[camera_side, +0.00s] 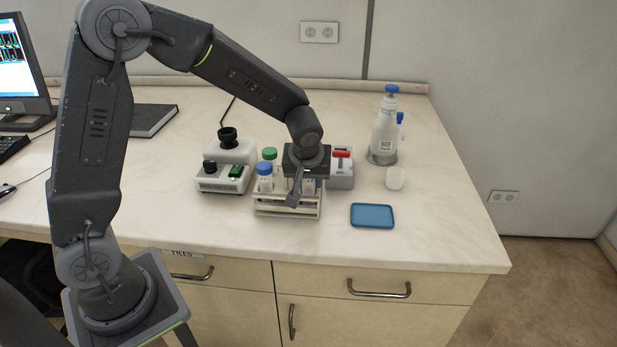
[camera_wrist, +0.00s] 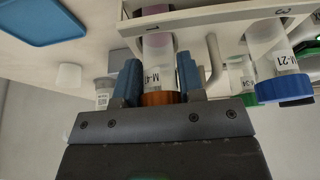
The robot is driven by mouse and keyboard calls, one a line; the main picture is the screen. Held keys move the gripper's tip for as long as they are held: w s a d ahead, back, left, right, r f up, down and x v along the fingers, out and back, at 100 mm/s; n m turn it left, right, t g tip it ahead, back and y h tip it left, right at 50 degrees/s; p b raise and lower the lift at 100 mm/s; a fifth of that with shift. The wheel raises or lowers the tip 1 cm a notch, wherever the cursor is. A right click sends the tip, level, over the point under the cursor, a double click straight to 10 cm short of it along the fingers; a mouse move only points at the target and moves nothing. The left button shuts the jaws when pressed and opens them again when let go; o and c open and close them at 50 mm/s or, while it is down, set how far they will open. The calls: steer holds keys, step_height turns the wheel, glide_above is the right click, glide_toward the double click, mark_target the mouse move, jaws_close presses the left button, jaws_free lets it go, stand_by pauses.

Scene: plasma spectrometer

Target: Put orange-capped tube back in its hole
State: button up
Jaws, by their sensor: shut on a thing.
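In the side view my gripper (camera_side: 299,190) is over the right end of the rack (camera_side: 287,211) and hides most of the tube.
A blue-capped tube (camera_side: 264,180) and a green-capped tube (camera_side: 270,154) stand at the rack's left. A grey box with a red handle (camera_side: 341,170) is close behind right. A blue tray (camera_side: 372,215) lies right, and a white bottle (camera_side: 384,132) stands farther back.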

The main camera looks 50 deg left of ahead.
steer(key=shift+f, duration=0.2)
steer(key=o, duration=0.9)
steer(key=shift+r, duration=0.1)
steer(key=v, duration=1.2)
steer(key=s+r+m+h, duration=0.1)
steer(key=s+m, duration=0.2)
steer(key=s, duration=0.3)
steer(key=s+d+r+m+t+h, duration=0.1)
steer(key=s+m, duration=0.2)
steer(key=s, duration=0.4)
steer(key=s+r+m+t+h, duration=0.1)
steer(key=s+m, duration=0.2)
steer(key=s, duration=0.3)
steer(key=shift+s+d+r, duration=0.2)
steer(key=shift+d+r, duration=0.05)
steer(key=shift+d, duration=0.05)
